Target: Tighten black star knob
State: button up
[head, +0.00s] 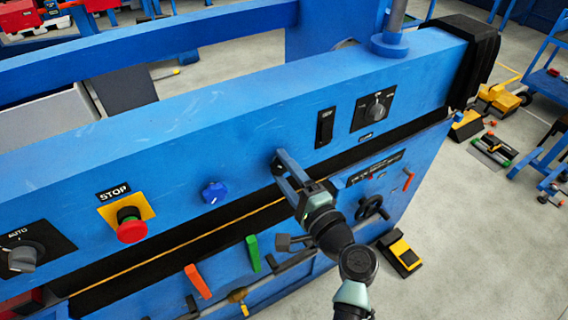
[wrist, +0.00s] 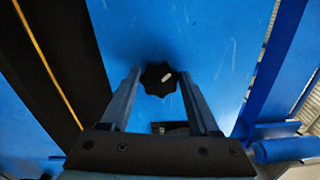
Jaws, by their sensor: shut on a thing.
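The black star knob (wrist: 157,79) sits on the blue panel face and has a small white mark on it. In the wrist view it lies between the two fingertips of my gripper (wrist: 159,74), which is shut on it from both sides. In the head view my gripper (head: 284,164) reaches up to the panel's upper face from the lower right. There the knob (head: 277,164) is mostly hidden by the fingers.
On the same panel are a red stop button (head: 131,227), a blue knob (head: 213,192), a black switch (head: 325,127) and a rotary dial (head: 376,108). Below are an orange lever (head: 197,281), a green lever (head: 253,253) and a handwheel (head: 372,207).

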jog(key=m+p, duration=0.2)
jog(key=m, duration=0.2)
jog(key=shift+r+m+p, duration=0.15)
jog(key=shift+m+p, duration=1.15)
jog(key=shift+m, duration=0.8)
jog(key=o, duration=1.3)
jog(key=shift+o, duration=0.2)
jog(key=v, duration=1.3)
jog(key=shift+b, duration=0.35)
